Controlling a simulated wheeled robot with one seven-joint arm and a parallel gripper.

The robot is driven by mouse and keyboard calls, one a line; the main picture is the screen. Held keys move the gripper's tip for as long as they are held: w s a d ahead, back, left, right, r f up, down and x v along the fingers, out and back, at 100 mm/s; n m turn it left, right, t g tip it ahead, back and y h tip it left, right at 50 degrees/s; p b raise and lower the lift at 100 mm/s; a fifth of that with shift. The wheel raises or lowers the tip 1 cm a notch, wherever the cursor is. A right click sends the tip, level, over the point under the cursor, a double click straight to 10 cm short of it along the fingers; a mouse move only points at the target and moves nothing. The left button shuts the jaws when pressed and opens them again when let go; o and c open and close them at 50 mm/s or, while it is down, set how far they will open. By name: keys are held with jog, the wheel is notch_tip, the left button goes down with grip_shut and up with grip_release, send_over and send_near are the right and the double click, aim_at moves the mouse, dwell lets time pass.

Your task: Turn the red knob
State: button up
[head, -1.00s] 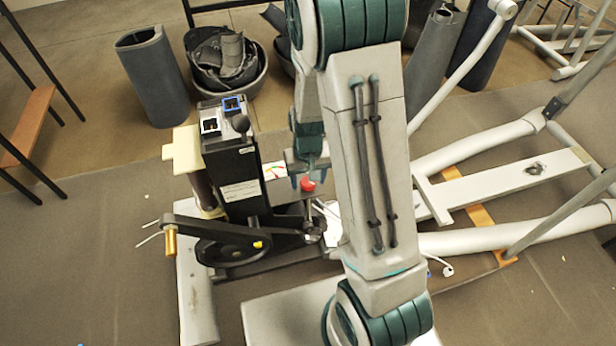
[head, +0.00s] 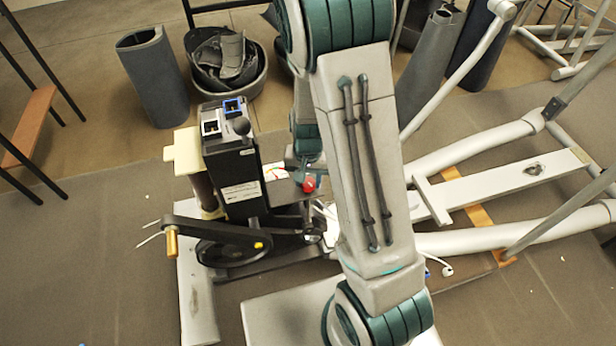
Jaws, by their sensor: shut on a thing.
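The red knob (head: 309,184) sits on a small dark plate to the right of the black upright unit (head: 234,170) of the elliptical machine. My gripper (head: 305,174) is at the knob, reaching it from behind and above, and is shut on it. Part of the knob's red surface still shows below the fingers. The fingertips are small and partly hidden behind my arm, so the exact contact cannot be seen.
A crank arm with a brass-coloured handle (head: 172,242) sticks out left of the black unit. White frame tubes (head: 480,240) of the machine lie to the right. Rolled grey mats (head: 155,77) and a bin (head: 228,68) stand behind. The carpet at left is mostly clear.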

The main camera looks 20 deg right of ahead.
aim_at(308, 183)
jog(key=shift+m, duration=1)
jog(key=o, duration=1)
notch_tip(308, 183, up, 14)
jog(key=p, duration=0.3)
